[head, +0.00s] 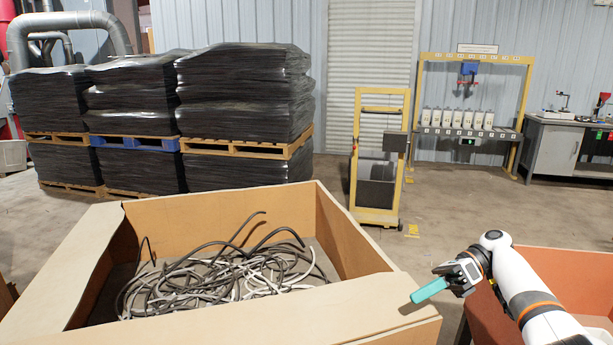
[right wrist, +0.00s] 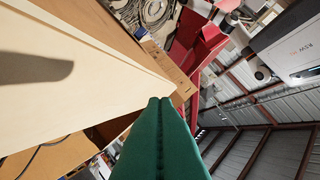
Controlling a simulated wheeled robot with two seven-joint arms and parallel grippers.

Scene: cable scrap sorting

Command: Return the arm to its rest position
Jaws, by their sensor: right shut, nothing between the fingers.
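My right gripper (head: 430,290) comes in from the right in the head view. Its teal fingers are shut and empty, pointing left beside the right corner of a large cardboard box (head: 355,245). In the right wrist view the shut fingers (right wrist: 160,105) show green in the foreground, with a pale cardboard surface (right wrist: 75,75) to their left. The box holds a tangle of grey and white cables (head: 225,275). My left gripper is in neither view.
An orange-red container (head: 565,265) stands under my right arm. A yellow-framed cart (head: 380,165) stands behind the box. Black wrapped pallet stacks (head: 245,100) are at the back left. A yellow rack (head: 475,130) and a grey workbench (head: 555,148) are at the back right. Open floor lies between.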

